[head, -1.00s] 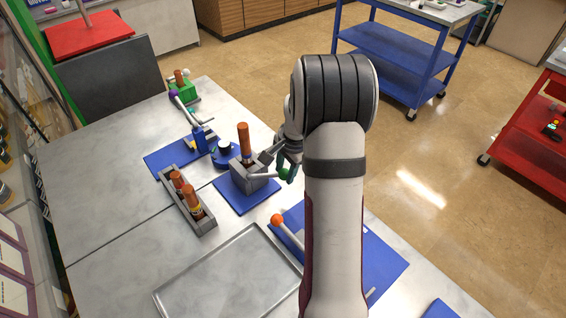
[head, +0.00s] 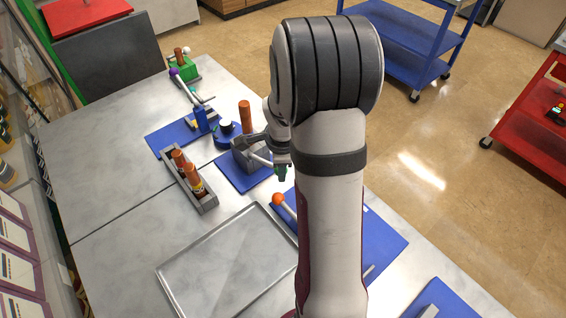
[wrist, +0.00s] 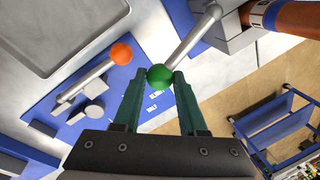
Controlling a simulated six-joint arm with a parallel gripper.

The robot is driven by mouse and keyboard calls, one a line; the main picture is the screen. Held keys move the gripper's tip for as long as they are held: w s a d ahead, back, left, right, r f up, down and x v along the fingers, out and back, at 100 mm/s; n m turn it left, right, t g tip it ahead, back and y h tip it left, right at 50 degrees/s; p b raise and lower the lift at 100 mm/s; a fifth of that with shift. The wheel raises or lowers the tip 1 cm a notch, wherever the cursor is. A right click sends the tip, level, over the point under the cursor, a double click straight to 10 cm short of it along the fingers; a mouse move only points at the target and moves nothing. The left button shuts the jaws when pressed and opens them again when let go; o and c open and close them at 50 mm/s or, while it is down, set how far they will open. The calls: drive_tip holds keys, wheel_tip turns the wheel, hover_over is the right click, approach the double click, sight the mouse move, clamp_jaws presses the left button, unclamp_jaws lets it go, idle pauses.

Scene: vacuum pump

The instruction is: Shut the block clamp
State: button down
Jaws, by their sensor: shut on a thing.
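The block clamp is a grey block (head: 243,158) on a blue mat, with an upright orange-brown cylinder (head: 245,117) in it. Its silver lever (head: 259,160) slants out to the right and ends in a green ball knob (head: 280,173). In the wrist view the lever (wrist: 193,42) runs from the block to the green knob (wrist: 160,77). My gripper (wrist: 160,84) has its two green fingers closed on either side of that knob. In the head view my gripper (head: 281,165) is beside the block's right side, partly hidden by my arm.
An orange-knobbed lever (head: 278,199) on a blue mat (head: 385,235) lies close by, towards the front. A grey rack (head: 206,200) with brown cylinders and an empty metal tray (head: 215,265) are left and front. A dark round device (head: 226,135) sits behind the clamp.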

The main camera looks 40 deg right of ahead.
idle(0.4)
drive_tip(key=shift+c, duration=2.3)
unclamp_jaws()
wheel_tip(320, 180, up, 16)
drive_tip(key=s+a, duration=0.2)
drive_tip(key=shift+s+f, duration=0.2)
drive_tip(key=shift+s, duration=0.05)
drive_tip(key=s+a+f+n+g+y, duration=0.2)
drive_tip(key=s+a+f+n+y, duration=0.1)
drive_tip(key=s+a+n, duration=1.4)
drive_tip(key=a+n, duration=0.2)
drive_tip(key=a, duration=0.2)
drive_tip(key=shift+s+a+n, duration=0.2)
drive_tip(key=shift+s+n, duration=0.15)
drive_tip(key=shift+n, duration=0.05)
